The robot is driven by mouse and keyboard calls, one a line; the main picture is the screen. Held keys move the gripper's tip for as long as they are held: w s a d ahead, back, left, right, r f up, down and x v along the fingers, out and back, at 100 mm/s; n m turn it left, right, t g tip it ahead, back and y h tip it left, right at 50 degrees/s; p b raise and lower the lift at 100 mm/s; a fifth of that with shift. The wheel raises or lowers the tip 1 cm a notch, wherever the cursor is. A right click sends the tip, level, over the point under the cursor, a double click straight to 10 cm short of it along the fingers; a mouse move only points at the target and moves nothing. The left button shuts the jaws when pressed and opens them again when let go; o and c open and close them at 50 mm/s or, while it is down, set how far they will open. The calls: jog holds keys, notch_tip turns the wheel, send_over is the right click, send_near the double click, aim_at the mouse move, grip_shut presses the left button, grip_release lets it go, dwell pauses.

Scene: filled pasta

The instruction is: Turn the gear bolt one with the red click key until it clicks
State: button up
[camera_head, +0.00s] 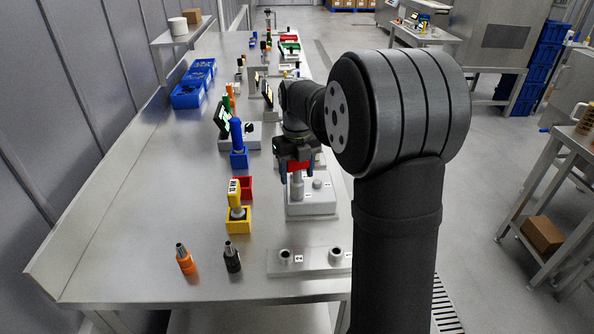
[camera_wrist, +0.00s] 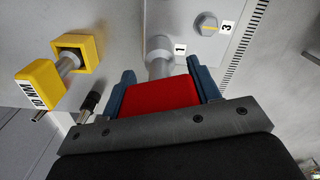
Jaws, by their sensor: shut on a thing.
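My gripper (camera_head: 297,170) is shut on the red click key (camera_head: 299,165) and holds it upright above the grey gear block (camera_head: 325,207). In the wrist view the red handle (camera_wrist: 160,95) sits between my two blue-grey fingers (camera_wrist: 160,88). The key's grey shaft (camera_wrist: 158,55) points at the place beside the label 1 and covers gear bolt one. The shaft's lower end appears to be at the bolt; I cannot tell how fully it is seated. A second bolt (camera_wrist: 206,24), with a yellow line across it, sits beside the label 3.
The red holder (camera_head: 246,186) stands empty. A yellow key (camera_head: 235,193) stands in a yellow holder (camera_head: 238,222), and a blue key (camera_head: 236,132) in a blue holder (camera_head: 239,159). An orange bit (camera_head: 185,260) and a black bit (camera_head: 232,259) stand at the front near a plate (camera_head: 310,264).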

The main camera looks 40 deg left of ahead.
jog(key=o, duration=1.2)
jog(key=shift+r, duration=0.1)
notch_tip(320, 180, up, 17)
jog(key=shift+r, duration=0.15)
notch_tip(320, 180, down, 18)
jog(key=shift+r, duration=0.25)
